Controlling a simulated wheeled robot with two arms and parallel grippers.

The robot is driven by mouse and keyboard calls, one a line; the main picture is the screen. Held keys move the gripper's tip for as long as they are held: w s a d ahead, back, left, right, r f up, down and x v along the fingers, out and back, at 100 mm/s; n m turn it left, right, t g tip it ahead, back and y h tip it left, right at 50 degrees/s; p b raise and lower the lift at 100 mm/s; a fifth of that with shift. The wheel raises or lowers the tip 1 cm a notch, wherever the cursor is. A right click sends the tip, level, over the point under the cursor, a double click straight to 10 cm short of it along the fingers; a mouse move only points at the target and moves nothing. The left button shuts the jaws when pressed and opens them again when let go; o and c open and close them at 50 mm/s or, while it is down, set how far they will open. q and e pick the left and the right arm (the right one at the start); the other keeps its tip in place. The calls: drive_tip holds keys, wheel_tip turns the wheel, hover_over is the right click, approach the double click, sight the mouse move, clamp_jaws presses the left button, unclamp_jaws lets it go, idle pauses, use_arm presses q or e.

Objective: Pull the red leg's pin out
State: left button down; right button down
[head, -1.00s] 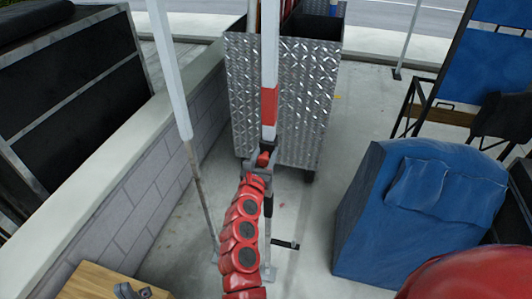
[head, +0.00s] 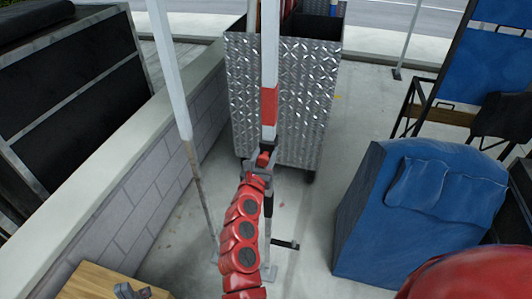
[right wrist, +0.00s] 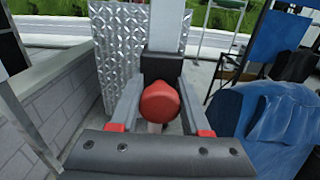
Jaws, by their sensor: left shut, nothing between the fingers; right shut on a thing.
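The red leg is a pale upright pole with a red band (head: 269,105) in the head view. It stands in front of the metal cart, and a dark collar shows below the band. In the right wrist view the collar (right wrist: 162,68) is a dark block on the pole. The pin's red knob (right wrist: 160,102) sticks out from it towards the camera. My right gripper (head: 263,160) is at the collar, its fingers on both sides of the knob and shut on it. The pin's shaft is hidden.
A diamond-plate metal cart (head: 300,100) stands behind the leg. Another pale pole (head: 170,70) stands to the left, by a low block wall (head: 130,205). A blue padded thing (head: 400,215) is at the right. A wooden box (head: 90,283) is at the bottom left.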

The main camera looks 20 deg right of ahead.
sight(262, 162)
drive_tip(key=b+v, duration=0.2)
drive_tip(key=v, duration=0.2)
drive_tip(key=shift+s+a+b, duration=0.1)
drive_tip(key=shift+s+b, duration=0.05)
drive_tip(key=shift+b, duration=0.25)
drive_tip(key=shift+s+a, duration=0.15)
drive_tip(key=c, duration=0.7)
unclamp_jaws()
drive_tip(key=shift+o, duration=1.4)
drive_tip(key=shift+s+a, duration=0.1)
drive_tip(key=shift+s, duration=0.05)
